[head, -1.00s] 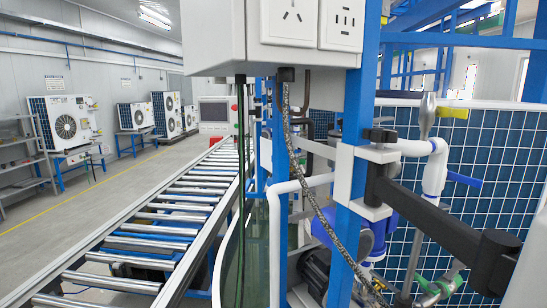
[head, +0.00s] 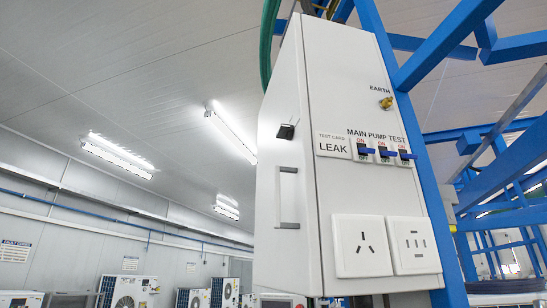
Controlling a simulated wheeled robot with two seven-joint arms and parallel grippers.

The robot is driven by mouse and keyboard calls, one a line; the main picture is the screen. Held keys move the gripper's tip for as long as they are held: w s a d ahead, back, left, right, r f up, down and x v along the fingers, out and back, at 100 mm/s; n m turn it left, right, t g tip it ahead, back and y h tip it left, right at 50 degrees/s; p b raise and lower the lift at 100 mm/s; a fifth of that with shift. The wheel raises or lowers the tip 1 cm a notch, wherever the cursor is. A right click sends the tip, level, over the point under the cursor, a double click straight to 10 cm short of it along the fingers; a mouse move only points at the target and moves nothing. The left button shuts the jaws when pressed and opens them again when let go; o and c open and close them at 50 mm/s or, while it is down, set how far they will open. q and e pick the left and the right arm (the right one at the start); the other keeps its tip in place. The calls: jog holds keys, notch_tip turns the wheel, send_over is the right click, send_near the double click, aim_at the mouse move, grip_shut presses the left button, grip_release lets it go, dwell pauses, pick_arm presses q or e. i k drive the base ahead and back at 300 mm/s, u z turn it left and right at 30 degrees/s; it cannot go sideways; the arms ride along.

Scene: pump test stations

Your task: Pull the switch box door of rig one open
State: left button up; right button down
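The switch box (head: 367,160) is a pale grey box fixed to a blue frame post, on the right half of the head view. Its door (head: 287,225) is on the left-facing side, seen at a steep angle, and looks closed. The door carries a grey bar handle (head: 287,196) and a small black latch (head: 286,131) above it. The front face has a brass earth terminal, a leak test card, several blue-levered switches (head: 387,153) and two sockets (head: 384,246). Neither of my grippers shows in the view.
Blue frame beams (head: 440,45) run behind and right of the box. A green hose (head: 268,45) hangs close by its top left. The space left of the door looks open. Outdoor units (head: 126,291) stand along the far wall.

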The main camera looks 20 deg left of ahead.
aim_at(286, 253)
jog(key=z, duration=2)
jog(key=k, duration=0.55)
jog(key=u, duration=1.9)
